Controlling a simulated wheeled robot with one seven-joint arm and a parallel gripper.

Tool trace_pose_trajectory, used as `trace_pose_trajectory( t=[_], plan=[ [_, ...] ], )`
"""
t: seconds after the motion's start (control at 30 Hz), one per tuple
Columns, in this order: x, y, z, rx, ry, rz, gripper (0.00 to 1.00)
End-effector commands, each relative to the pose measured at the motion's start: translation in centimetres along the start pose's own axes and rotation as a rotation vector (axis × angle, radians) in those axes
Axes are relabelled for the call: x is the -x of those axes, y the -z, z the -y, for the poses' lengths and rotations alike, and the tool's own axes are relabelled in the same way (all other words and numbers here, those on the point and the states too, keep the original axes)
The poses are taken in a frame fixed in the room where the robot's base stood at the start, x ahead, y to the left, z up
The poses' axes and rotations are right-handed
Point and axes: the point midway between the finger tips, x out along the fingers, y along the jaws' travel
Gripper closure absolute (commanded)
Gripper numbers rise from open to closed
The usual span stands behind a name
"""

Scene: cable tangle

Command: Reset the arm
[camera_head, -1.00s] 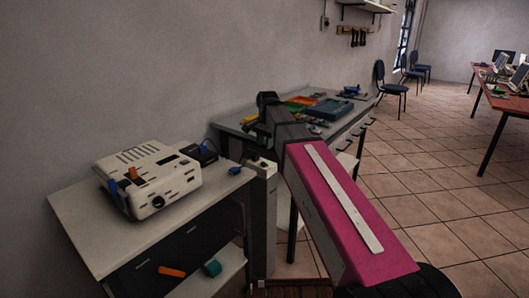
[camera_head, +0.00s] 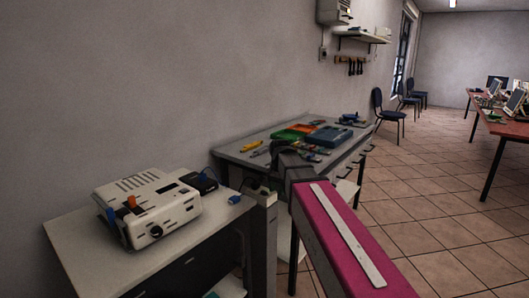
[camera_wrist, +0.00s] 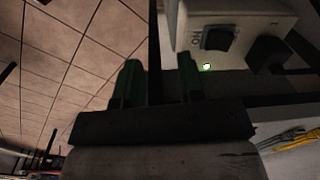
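My arm, with a pink-magenta link, reaches forward from the lower right in the head view. Its dark end is over the gap between the near table and the far workbench, and the fingers are hard to make out there. In the wrist view my gripper (camera_wrist: 158,75) shows two dark green fingers apart, with nothing visible between them. A pale box with a dark switch (camera_wrist: 216,38) is beyond the fingers at the upper right; a small bright green-white light (camera_wrist: 207,66) shows near it.
A white device (camera_head: 150,208) with orange and blue parts stands on the near table (camera_head: 75,250). The workbench (camera_head: 232,151) holds green, orange and blue trays (camera_head: 327,136) and tools. Open tiled floor (camera_head: 410,190) lies to the right. Yellow and grey cables (camera_wrist: 300,138) show in the wrist view.

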Motion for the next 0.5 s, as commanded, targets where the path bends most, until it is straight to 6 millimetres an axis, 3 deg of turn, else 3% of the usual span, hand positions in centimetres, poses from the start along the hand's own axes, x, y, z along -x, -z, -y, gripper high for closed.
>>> trace_pose_trajectory(
  t=[0.03,0.1,0.5],
  plan=[
    [-2.0,-0.5,-1.9,0.027,-0.006,0.004,0.64],
    [-4.4,-0.8,-3.8,0.074,-0.01,0.004,0.64],
    [-15.7,-4.3,-14.6,0.34,-0.032,0.011,0.64]
  ],
)
